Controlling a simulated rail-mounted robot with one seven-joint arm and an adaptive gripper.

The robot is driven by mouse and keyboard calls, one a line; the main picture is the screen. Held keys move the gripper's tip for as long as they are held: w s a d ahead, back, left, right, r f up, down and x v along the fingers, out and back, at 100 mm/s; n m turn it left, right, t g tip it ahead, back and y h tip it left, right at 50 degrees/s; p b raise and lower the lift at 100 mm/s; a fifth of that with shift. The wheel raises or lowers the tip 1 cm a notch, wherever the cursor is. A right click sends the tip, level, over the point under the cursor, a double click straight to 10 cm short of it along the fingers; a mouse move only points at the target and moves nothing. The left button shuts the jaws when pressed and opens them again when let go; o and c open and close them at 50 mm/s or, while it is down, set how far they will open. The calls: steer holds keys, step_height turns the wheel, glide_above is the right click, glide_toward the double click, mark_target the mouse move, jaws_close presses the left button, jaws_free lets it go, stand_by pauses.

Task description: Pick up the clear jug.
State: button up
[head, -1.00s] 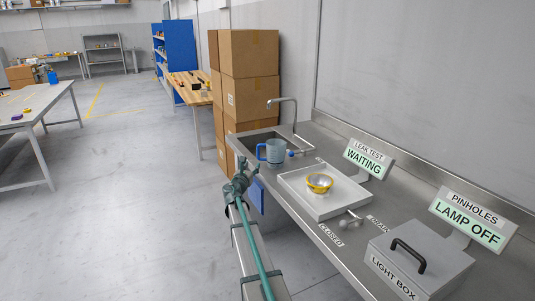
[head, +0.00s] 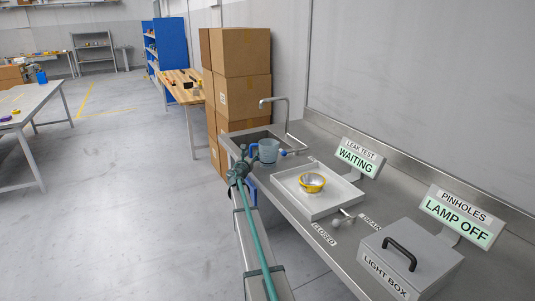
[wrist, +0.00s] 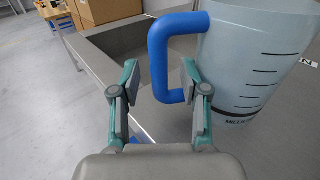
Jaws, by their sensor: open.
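The clear jug (head: 269,152) stands upright on the steel counter beside the sink; it looks translucent pale blue with a blue handle on its left. In the wrist view the jug (wrist: 255,65), with dark measuring marks, fills the upper right, its rim cut off by the frame. Its blue handle (wrist: 158,62) shows between my two fingers. My gripper (wrist: 161,80) is open, with one finger on each side of the handle's upright bar in the picture. I cannot tell whether either finger touches it. In the head view my gripper (head: 241,168) is just left of the jug.
The sink basin (head: 245,140) and bent tap (head: 287,115) are behind the jug. A white tray (head: 322,206) with a yellow-rimmed bowl (head: 312,181) lies to its right. The light box (head: 408,262) is nearer. Stacked cartons (head: 243,85) stand behind the counter's far end.

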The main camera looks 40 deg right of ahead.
steer(key=shift+w+d, duration=0.1)
jaws_close()
stand_by(0.4)
